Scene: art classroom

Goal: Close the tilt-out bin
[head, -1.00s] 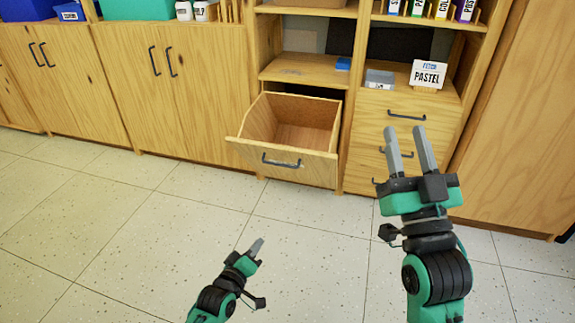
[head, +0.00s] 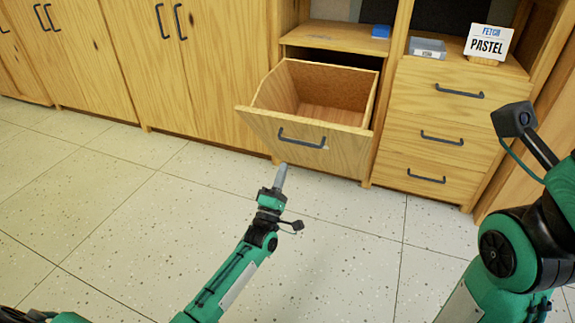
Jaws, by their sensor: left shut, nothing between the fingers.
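The tilt-out bin (head: 345,150) is a wooden box front in the cabinet row, tilted out and open at the top. Its inside looks empty. A dark bar handle (head: 302,138) runs across its front panel. My left gripper (head: 281,176) is shut and empty, with its fingertips pointing up toward the bin, just below the front panel in the picture. I cannot tell whether the fingertips touch the panel; they look a little apart from it. My right arm shows at the right edge, but its gripper fingers are out of view.
A drawer stack (head: 450,125) with dark handles stands right of the bin, all shut. A grey box (head: 427,48) and a PASTEL sign (head: 488,43) sit on top. A blue item (head: 381,31) lies on the shelf above the bin. Closed cupboards (head: 160,70) stand left. The tiled floor is clear.

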